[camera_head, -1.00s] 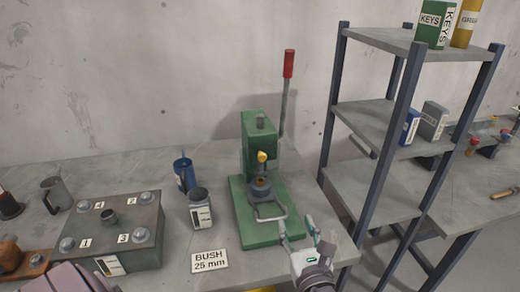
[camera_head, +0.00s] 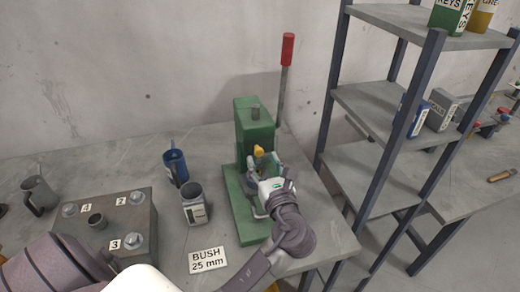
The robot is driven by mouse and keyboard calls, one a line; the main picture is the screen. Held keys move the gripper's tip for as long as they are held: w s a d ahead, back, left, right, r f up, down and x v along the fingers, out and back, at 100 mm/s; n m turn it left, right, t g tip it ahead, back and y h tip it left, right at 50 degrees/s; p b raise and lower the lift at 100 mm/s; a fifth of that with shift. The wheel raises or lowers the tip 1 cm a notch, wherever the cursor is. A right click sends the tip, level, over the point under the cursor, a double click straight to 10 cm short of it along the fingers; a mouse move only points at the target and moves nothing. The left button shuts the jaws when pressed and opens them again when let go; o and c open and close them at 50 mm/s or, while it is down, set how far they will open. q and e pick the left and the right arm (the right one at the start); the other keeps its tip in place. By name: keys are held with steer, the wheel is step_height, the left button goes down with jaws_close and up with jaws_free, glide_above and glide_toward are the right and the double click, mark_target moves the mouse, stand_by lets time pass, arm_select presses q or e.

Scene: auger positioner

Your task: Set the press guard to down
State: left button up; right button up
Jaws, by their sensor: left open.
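The green press (camera_head: 254,130) stands on the bench with its red-handled lever (camera_head: 286,62) raised upright. A yellow knob (camera_head: 259,150) shows at the front of its column. My left gripper (camera_head: 265,163) is over the press's front, its fingers open around the area just below the yellow knob. The gripper and wrist hide most of the wire guard; only a pale bit near the left of the wrist may be part of it. Whether the fingers touch the guard cannot be told. My right gripper is not in view.
A numbered block (camera_head: 140,215) with bolts is further left. A shelf rack (camera_head: 375,180) stands close on the right.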

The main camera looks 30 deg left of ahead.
mark_target(260, 154)
arm_select(q)
steer(key=shift+x, duration=1.2)
steer(key=shift+w+a+p, duration=0.3)
steer(key=shift+w+a, duration=0.05)
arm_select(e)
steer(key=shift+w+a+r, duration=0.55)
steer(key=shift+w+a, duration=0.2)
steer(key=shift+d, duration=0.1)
arm_select(q)
jaws_close()
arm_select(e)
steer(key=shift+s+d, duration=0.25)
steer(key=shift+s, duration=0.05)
